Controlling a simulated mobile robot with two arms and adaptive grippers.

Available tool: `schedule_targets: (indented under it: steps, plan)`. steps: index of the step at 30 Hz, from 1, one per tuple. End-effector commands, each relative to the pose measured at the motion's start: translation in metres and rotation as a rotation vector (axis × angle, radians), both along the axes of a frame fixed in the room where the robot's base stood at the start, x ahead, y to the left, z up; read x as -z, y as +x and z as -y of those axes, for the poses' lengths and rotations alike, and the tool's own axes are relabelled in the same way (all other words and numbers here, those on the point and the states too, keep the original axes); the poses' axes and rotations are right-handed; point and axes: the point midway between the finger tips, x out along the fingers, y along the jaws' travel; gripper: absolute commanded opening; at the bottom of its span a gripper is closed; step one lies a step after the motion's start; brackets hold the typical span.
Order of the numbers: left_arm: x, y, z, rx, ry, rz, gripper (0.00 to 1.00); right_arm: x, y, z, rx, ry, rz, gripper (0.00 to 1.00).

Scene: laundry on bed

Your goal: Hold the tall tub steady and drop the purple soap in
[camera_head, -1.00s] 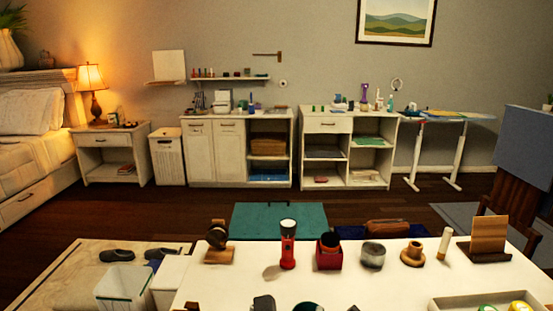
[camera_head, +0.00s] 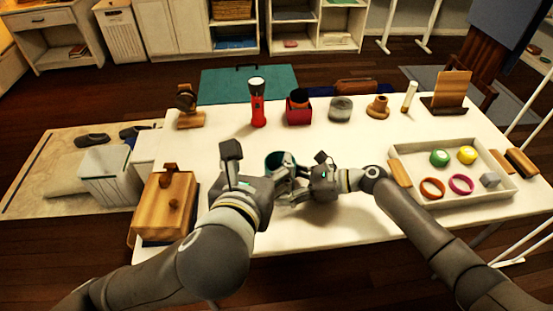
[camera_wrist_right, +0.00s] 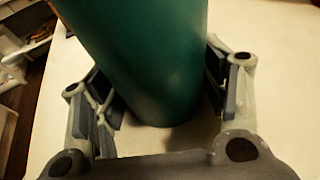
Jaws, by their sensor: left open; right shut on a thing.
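The tall tub (camera_head: 281,159) is a teal cylinder standing near the front middle of the white table, partly hidden by my grippers. In the right wrist view the tub (camera_wrist_right: 145,60) fills the space between the fingers. My right gripper (camera_head: 306,175) is shut on it from the right. My left gripper (camera_head: 245,165) is open close to the tub's left side, with no object visible in it. A magenta-purple ring (camera_head: 461,184) lies in the tray at the right. It is the only purple thing I make out, and I cannot tell whether it is the soap.
The white tray (camera_head: 478,200) also holds an orange ring, a green ball, a yellow ball and a grey block. A wooden box (camera_head: 163,208) stands at the left. A red flashlight (camera_head: 257,105), a red box (camera_head: 299,110) and a grey jar (camera_head: 340,108) line the back edge.

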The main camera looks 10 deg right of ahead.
Motion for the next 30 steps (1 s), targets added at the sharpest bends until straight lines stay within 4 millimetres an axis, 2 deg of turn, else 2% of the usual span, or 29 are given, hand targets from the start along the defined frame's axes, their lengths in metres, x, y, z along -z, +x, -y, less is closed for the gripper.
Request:
schedule_targets:
  steps: [13,14,19,30]
  plan:
    - [0.0000,0.0000,0.0000,0.000,0.000,0.000,0.71,-0.0003,0.0002,0.0000,0.000,0.001,0.000,0.54]
    - [0.0000,0.0000,0.0000,0.000,0.000,0.000,0.71,-0.0003,0.0002,0.0000,0.000,0.001,0.000,0.71]
    - [0.0000,0.0000,0.0000,0.000,0.000,0.000,0.71,-0.0003,0.0002,0.0000,0.000,0.000,0.000,0.92]
    - [0.0000,0.0000,0.0000,0.000,0.000,0.000,0.71,-0.0005,-0.0003,0.0015,0.001,0.000,0.000,0.92]
